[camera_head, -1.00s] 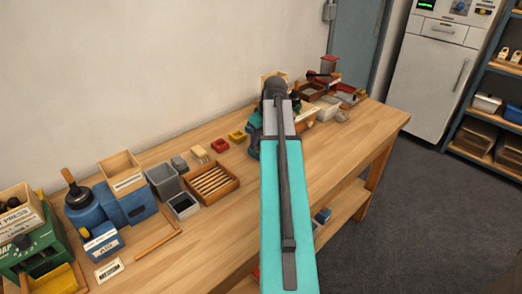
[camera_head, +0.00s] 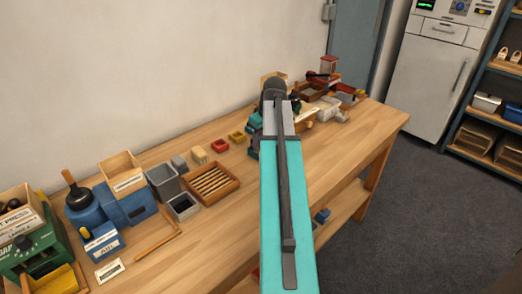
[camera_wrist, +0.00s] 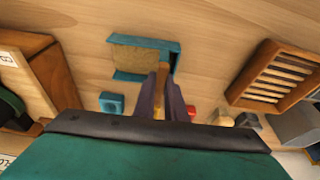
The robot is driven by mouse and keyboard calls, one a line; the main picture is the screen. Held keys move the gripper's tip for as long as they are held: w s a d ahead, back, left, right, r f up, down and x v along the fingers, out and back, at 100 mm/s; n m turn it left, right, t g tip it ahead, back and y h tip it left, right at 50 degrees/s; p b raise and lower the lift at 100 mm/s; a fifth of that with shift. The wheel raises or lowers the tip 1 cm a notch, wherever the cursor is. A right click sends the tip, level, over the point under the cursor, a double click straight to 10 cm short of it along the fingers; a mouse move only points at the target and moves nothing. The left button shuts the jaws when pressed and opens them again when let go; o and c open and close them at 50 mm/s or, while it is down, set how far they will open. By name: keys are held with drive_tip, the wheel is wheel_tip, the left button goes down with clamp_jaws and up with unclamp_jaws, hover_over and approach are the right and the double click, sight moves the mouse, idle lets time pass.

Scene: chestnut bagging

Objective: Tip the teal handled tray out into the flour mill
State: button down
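The teal handled tray (camera_wrist: 173,46), with a tan, flour-like layer inside, lies just beyond my fingertips in the wrist view. My gripper (camera_wrist: 163,70) points at its near side. The two dark fingers are a little apart, with something yellow showing between them; I cannot tell whether they touch the tray. In the head view my arm hides most of this spot, and only teal bits show beside it. A blue machine with a wooden hopper (camera_head: 121,172) stands at the left of the bench; it may be the flour mill, but I cannot read its label.
A slatted wooden tray (camera_wrist: 273,74) is right of my gripper in the wrist view, and a small teal block (camera_wrist: 112,102) is left. On the bench (camera_head: 220,243), a grey bin (camera_head: 163,181), a red dish (camera_head: 220,146) and a green press (camera_head: 35,246) stand left of my arm.

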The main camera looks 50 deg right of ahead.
drive_tip(key=shift+r, duration=0.1)
drive_tip(key=shift+r+p, duration=1.8)
drive_tip(key=shift+r, duration=0.65)
drive_tip(key=shift+s, duration=0.1)
